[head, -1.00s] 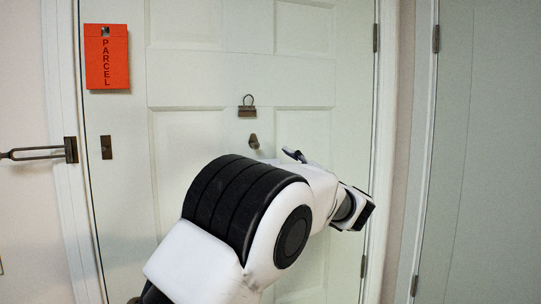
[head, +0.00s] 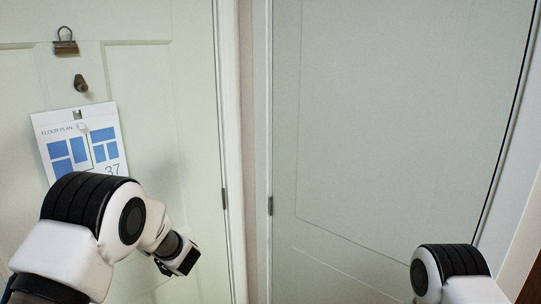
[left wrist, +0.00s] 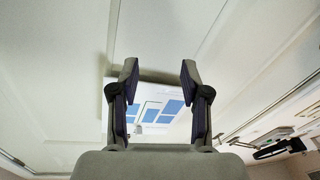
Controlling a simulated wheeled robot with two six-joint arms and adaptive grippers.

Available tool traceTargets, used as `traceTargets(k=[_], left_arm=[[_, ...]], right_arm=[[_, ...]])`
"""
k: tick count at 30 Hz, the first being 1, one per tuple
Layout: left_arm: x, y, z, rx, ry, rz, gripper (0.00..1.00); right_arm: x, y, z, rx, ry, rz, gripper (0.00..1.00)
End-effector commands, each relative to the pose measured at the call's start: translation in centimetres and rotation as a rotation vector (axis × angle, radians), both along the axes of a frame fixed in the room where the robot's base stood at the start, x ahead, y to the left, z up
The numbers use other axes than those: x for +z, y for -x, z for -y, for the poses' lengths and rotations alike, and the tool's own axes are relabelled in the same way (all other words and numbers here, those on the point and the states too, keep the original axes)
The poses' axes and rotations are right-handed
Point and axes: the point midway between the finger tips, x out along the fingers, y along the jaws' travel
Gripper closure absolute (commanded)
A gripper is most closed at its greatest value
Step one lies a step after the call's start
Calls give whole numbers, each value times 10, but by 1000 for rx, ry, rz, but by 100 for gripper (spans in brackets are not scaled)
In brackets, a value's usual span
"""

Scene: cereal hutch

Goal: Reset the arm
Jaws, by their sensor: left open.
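My left arm comes in at the lower left of the head view, in front of a pale panelled door (head: 160,80). A white floor plan sheet with blue blocks (head: 58,128) hangs on the door above my left arm. It also shows in the left wrist view beyond the open fingers (left wrist: 150,108). Part of my right arm shows at the lower right, but its gripper is outside the view.
A binder clip (head: 65,46) and a small dark hook or knob (head: 81,83) are on the door above the sheet. A second, grey-green door (head: 390,120) stands to the right past the frame. The space between my arms looks clear.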

Motion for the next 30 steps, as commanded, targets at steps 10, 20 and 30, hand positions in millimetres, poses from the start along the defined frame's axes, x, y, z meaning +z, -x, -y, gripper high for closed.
traceTargets(k=[10, 20, 30], left_arm=[[-289, 139, 12, -388, 84, -765, 53], [-394, 383, 91, -831, 478, -1420, 53], [-385, 452, 125, -974, 661, -1594, 53]], right_arm=[[-9, 0, 0, 0, 0, 0, 60], [-12, 0, 0, 0, 0, 0, 60], [-12, 0, 0, 0, 0, 0, 60]])
